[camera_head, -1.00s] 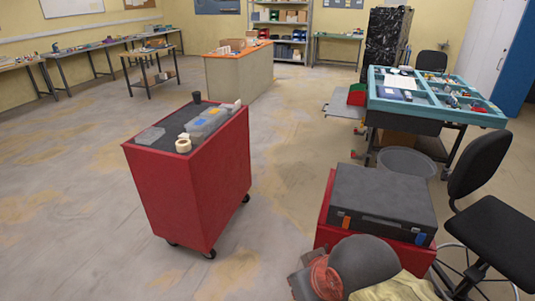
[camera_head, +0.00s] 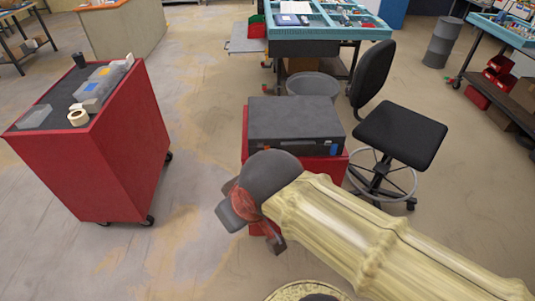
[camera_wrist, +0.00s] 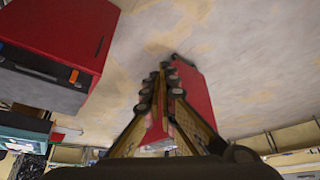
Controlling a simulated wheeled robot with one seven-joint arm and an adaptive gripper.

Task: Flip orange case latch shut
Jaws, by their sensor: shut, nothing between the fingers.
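The dark grey case (camera_head: 295,118) lies closed on a low red cabinet. Its blue latch (camera_head: 334,149) shows at the right of its front. The orange latch cannot be made out clearly in the head view, close to my arm. In the wrist view, the case (camera_wrist: 40,62) is at the left, with its orange latch (camera_wrist: 74,76) on the side facing me. My gripper (camera_wrist: 163,72) is shut and empty at the middle of the wrist view, apart from the case and to the right of the latch.
A red wheeled cart (camera_head: 100,150) with tape and bins stands at left. A black swivel chair (camera_head: 400,133) stands close right of the case. A round grey bin (camera_head: 312,84) and a teal-topped table (camera_head: 318,32) are behind it. Floor between cart and cabinet is clear.

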